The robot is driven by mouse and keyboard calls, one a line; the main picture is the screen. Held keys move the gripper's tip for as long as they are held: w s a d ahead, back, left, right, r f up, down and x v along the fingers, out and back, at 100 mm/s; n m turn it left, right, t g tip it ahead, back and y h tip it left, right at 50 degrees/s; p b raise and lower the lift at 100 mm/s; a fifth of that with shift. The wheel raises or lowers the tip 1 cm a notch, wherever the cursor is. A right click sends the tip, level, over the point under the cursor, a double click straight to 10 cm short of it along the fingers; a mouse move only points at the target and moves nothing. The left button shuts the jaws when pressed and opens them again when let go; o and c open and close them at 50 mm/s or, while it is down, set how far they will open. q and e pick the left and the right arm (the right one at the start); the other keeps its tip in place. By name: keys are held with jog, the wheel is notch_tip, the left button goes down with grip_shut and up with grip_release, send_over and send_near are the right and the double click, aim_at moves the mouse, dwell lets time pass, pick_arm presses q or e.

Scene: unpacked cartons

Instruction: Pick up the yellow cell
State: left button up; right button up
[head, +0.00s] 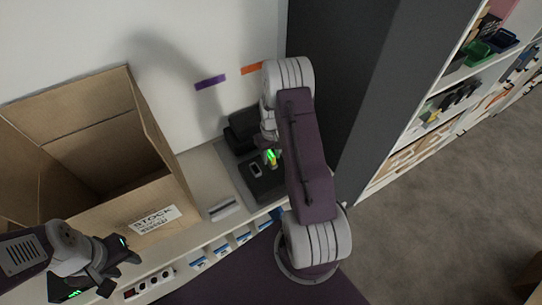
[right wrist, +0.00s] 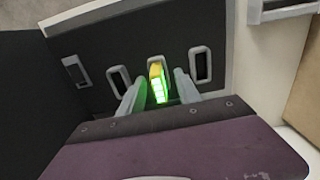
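The yellow cell (right wrist: 155,70) stands in a slot of a dark panel in the right wrist view, with a bright green glow on its near part. My right gripper (right wrist: 158,90) has one finger on each side of it, with a narrow gap visible on both sides, so it looks open around the cell. In the head view a small yellow patch of the cell (head: 275,163) shows beside the arm, and the right gripper (head: 270,155) is mostly hidden by it. My left gripper (head: 118,256) is in front of the carton, and its finger opening is unclear.
The dark panel (right wrist: 108,50) has several pale-rimmed slots. An open cardboard carton (head: 70,98) stands to the left on the white counter (head: 203,173). A tall dark cabinet side (head: 362,80) and stocked shelves (head: 440,98) are to the right.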

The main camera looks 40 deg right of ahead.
jog(key=shift+w+d+f, duration=0.15)
jog(key=shift+f, duration=0.15)
jog(key=shift+r, duration=0.1)
grip_shut()
dwell(1.0)
